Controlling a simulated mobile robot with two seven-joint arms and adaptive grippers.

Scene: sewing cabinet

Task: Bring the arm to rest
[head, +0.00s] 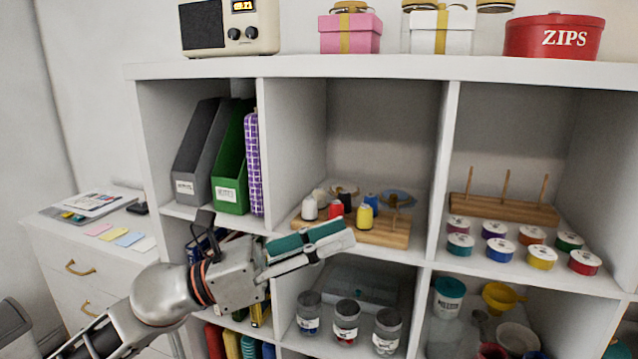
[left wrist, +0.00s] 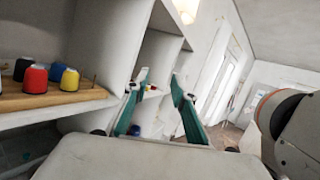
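My left arm (head: 165,295) reaches in from the lower left in the head view. Its gripper (head: 345,235) is in front of the cabinet, by the shelf edge below the thread cones. In the left wrist view the two green-padded fingers of the gripper (left wrist: 159,77) stand apart with nothing between them. The gripper is open and empty. My right arm and gripper are not in view.
The white cabinet (head: 400,68) stands close around the gripper. A wooden board (head: 385,236) with thread cones is just behind it. Glass jars (head: 346,322) stand below, and ribbon spools (head: 500,249) to the right. A drawer unit (head: 75,268) is at left.

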